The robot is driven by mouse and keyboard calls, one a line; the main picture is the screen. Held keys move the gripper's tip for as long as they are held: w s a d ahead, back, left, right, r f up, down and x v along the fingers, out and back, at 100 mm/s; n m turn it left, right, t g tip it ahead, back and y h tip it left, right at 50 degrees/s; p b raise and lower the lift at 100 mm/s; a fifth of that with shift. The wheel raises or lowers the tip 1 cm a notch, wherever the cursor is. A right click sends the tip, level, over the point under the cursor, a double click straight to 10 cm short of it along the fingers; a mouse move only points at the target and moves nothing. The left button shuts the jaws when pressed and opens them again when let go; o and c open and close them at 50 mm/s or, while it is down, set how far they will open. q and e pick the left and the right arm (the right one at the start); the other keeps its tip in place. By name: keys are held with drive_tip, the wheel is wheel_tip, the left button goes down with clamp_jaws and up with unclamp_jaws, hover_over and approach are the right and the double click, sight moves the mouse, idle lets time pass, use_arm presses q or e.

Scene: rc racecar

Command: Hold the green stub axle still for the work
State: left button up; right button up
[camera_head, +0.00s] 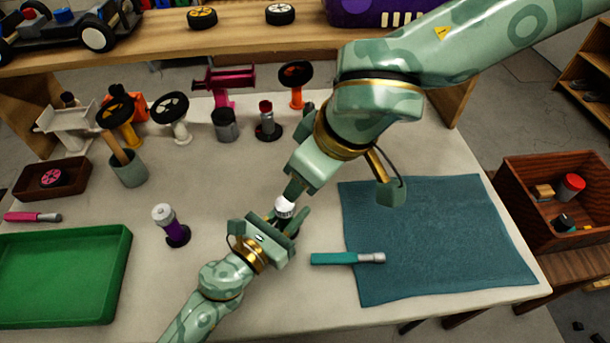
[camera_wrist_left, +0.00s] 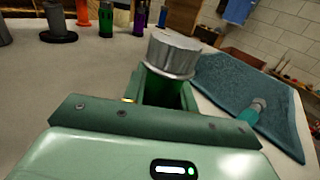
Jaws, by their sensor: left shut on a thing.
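My left gripper (camera_head: 283,219) is shut on the green stub axle, near the middle of the table. The axle's pale silver top (camera_head: 284,205) shows above the jaws. In the left wrist view the green stub axle (camera_wrist_left: 164,91) stands between the jaws with its wide silver cap (camera_wrist_left: 172,52) on top. Its lower part is hidden by the gripper. My right gripper (camera_head: 293,187) points down at the silver top from above, very close to it. I cannot tell whether they touch or how its fingers stand.
A teal-handled tool (camera_head: 347,258) lies partly on the blue mat (camera_head: 430,220) at the right. A purple part with a silver top (camera_head: 170,225) stands left of my left gripper. A green tray (camera_head: 65,275) is at the left. Several car parts stand at the back.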

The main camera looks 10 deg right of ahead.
use_arm(q)
drive_tip(key=o, duration=1.1)
drive_tip(key=v, duration=1.2)
